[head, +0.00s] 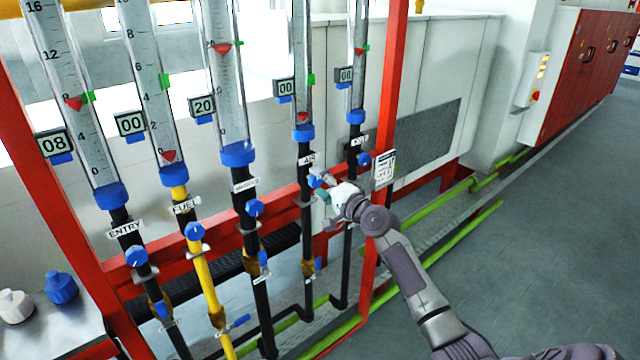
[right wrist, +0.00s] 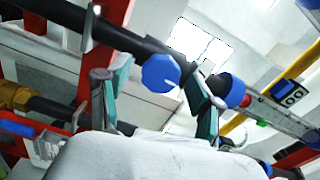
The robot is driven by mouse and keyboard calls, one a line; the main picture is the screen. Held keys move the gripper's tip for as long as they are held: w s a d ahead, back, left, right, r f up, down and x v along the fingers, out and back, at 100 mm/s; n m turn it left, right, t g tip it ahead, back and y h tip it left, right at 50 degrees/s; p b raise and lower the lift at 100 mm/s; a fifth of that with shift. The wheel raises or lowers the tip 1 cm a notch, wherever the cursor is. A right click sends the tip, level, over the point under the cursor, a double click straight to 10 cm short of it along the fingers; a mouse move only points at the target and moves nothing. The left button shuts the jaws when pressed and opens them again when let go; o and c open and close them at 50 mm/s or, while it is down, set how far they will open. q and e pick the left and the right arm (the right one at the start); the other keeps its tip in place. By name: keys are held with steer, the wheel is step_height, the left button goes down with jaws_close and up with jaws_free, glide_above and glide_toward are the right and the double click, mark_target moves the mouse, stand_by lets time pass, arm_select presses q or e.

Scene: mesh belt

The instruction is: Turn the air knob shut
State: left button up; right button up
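The air knob (head: 315,181) is a small blue knob on a black pipe under the AIR label (head: 308,160), with a glass tube above it. My right gripper (head: 325,203) is at this knob and partly overlaps the pipe. In the right wrist view a blue knob (right wrist: 160,73) with a white mark lies between the two teal-padded fingers of my open right gripper (right wrist: 155,100). Gaps show on both sides, and contact cannot be made out. My left gripper is not in view.
Neighbouring pipes carry similar blue knobs, including the fuel knob (head: 195,230) and entry knob (head: 136,257). A red frame post (head: 392,90) stands right of the air pipe, behind my right arm. Green pipes (head: 470,235) run along the floor. Open floor (head: 540,220) lies at right.

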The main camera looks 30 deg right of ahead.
steer(key=shift+s, duration=0.25)
steer(key=s, duration=1.1)
steer(key=shift+s+d, duration=0.25)
steer(key=shift+d, duration=0.2)
